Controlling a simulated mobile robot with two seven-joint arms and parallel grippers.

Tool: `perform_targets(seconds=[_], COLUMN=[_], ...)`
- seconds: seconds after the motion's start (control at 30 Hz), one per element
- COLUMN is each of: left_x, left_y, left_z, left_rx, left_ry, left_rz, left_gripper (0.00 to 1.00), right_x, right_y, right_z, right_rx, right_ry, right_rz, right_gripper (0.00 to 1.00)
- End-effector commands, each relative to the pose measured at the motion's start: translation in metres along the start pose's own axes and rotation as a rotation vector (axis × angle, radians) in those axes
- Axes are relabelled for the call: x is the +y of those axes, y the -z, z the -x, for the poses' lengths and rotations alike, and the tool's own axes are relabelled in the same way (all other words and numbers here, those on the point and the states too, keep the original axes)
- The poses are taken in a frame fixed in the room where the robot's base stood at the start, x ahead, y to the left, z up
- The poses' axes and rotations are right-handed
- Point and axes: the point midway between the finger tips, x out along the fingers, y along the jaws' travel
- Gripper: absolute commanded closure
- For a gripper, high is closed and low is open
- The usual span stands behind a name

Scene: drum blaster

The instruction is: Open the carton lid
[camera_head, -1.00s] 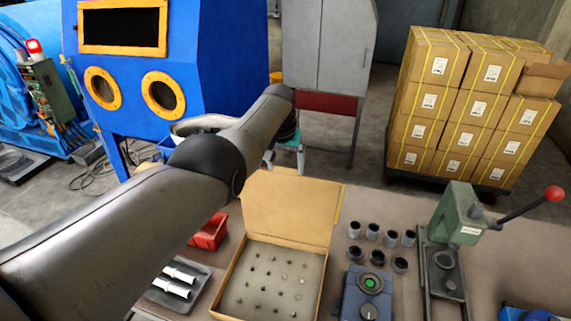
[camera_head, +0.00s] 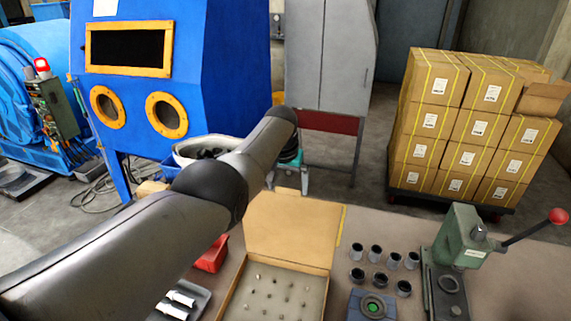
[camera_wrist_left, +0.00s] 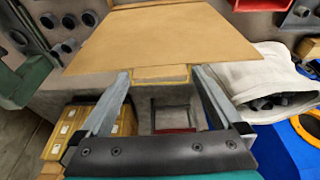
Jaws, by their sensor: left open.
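The carton (camera_head: 270,289) stands on the workbench with its brown lid (camera_head: 290,232) raised, standing up at the back edge. Rows of small metal parts sit on the light insert inside it. My left gripper (camera_head: 290,180) is beyond the lid and above its top edge, partly hidden by my own arm. In the left wrist view the lid (camera_wrist_left: 160,42) fills the top middle, and the two fingers of my left gripper (camera_wrist_left: 160,75) are apart near its edge tab. My right gripper is not in view.
A red bin (camera_head: 212,254) and a tray of white cylinders (camera_head: 180,302) lie left. A white sack (camera_wrist_left: 275,75) is beside the lid.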

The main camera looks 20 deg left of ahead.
Motion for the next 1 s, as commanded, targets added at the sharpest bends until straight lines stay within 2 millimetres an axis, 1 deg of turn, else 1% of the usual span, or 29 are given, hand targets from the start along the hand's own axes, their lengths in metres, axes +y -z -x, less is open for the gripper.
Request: perform_targets(seconds=[0.03, 0.27, 0.33, 0.47, 0.67, 1.0], left_x=[0.000, -0.001, -0.001, -0.001, 0.000, 0.000], left_y=[0.001, 0.001, 0.001, 0.000, 0.001, 0.000], left_z=[0.005, 0.028, 0.033, 0.046, 0.070, 0.123], left_rx=[0.001, 0.002, 0.003, 0.002, 0.004, 0.005], left_ry=[0.000, 0.001, 0.001, 0.001, 0.001, 0.001], left_rz=[0.000, 0.000, 0.000, 0.000, 0.000, 0.000], left_gripper=[0.00, 0.00, 0.00, 0.00, 0.00, 0.00], right_x=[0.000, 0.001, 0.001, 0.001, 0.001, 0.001], right_y=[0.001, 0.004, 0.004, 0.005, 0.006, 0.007], right_z=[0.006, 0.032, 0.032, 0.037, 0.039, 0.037], right_rx=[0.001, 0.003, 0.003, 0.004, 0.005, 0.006], right_ry=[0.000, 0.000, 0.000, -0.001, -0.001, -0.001], right_rz=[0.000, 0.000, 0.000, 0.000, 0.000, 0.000], right_gripper=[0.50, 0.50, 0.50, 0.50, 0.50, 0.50])
